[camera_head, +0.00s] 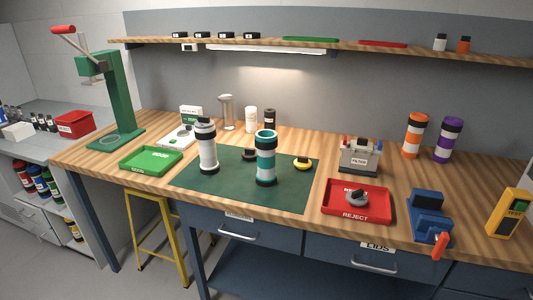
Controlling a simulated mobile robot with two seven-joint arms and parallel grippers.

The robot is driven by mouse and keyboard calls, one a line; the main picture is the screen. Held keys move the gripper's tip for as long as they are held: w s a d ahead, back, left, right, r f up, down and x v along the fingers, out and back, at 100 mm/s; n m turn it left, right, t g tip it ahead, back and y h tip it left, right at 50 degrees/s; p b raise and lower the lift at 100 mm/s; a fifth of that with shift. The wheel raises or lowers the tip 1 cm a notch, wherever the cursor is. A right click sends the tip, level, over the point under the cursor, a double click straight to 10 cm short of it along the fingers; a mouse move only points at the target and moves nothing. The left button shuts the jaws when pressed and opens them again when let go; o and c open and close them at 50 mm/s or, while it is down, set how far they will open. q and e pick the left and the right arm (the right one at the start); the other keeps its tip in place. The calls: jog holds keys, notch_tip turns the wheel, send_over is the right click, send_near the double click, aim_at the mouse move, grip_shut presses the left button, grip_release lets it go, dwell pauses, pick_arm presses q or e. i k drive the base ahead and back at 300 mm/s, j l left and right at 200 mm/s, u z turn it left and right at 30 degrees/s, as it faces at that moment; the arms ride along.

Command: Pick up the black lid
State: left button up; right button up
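A small round black part (249,154), which looks like the black lid, lies on the dark green mat (215,178) behind and between two tubes. The white tube (208,150) with dark bands stands upright to its left. The teal and white tube (266,160) with a black base stands upright to its right and nearer. Another dark grey and black round piece (357,199) lies in the red REJECT tray (330,205). Neither of my grippers shows in this view.
A yellow and black ring (303,164) lies on the mat's right. A green GOOD tray (150,168) and green press (112,100) are left. A grey caddy (360,158), blue clamp (430,215) and yellow tester (509,213) are right. The mat's front is clear.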

aim_at(249, 154)
jog(key=j+z, duration=0.1)
jog(key=z, duration=0.3)
jog(key=i+j+z, duration=0.1)
jog(key=z, duration=0.35)
jog(key=j+z, duration=0.25)
jog(key=j, duration=0.2)
jog(key=i+j+z, duration=0.1)
jog(key=j+z, duration=0.15)
jog(key=j, duration=0.25)
